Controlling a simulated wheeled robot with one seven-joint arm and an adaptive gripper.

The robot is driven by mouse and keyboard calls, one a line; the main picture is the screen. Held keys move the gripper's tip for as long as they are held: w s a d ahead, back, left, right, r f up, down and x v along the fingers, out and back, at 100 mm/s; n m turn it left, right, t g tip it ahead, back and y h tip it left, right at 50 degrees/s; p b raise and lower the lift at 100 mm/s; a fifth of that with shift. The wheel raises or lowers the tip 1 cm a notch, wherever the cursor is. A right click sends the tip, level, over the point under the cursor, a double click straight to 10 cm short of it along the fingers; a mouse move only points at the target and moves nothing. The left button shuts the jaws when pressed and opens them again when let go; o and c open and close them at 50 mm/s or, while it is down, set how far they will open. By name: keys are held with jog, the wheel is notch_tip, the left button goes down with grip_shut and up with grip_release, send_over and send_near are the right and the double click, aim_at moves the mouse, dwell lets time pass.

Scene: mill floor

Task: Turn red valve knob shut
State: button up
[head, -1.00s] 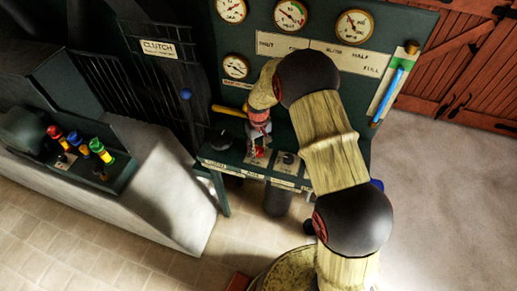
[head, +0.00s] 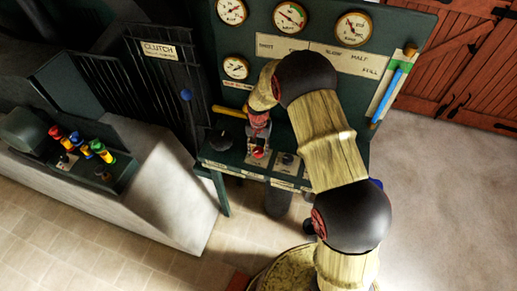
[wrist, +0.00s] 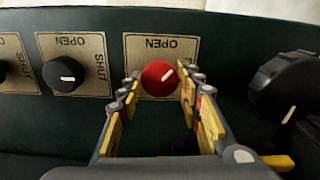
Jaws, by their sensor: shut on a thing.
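The red valve knob (wrist: 158,79) is round, with a white mark pointing up and right in the wrist view. It sits on a brass-coloured plate (wrist: 136,48) with the word OPEN upside down above it. The plate's right part is hidden behind a finger. My gripper (wrist: 160,88) is shut on the red knob, one finger on each side. In the head view the red knob (head: 258,153) shows on the panel's ledge, just below my gripper (head: 258,137).
A black knob (wrist: 64,76) on an OPEN/SHUT plate is left of the red one in the wrist view. A larger black knob (wrist: 284,86) stands close on the right. Gauges (head: 290,17) sit above the ledge.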

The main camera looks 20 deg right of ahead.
aim_at(258, 150)
jog(key=m, duration=0.5)
jog(key=shift+m+p, duration=0.3)
jog(key=shift+m, duration=2.2)
jog(key=o, duration=1.2)
jog(key=shift+c, duration=0.2)
notch_tip(258, 150, up, 12)
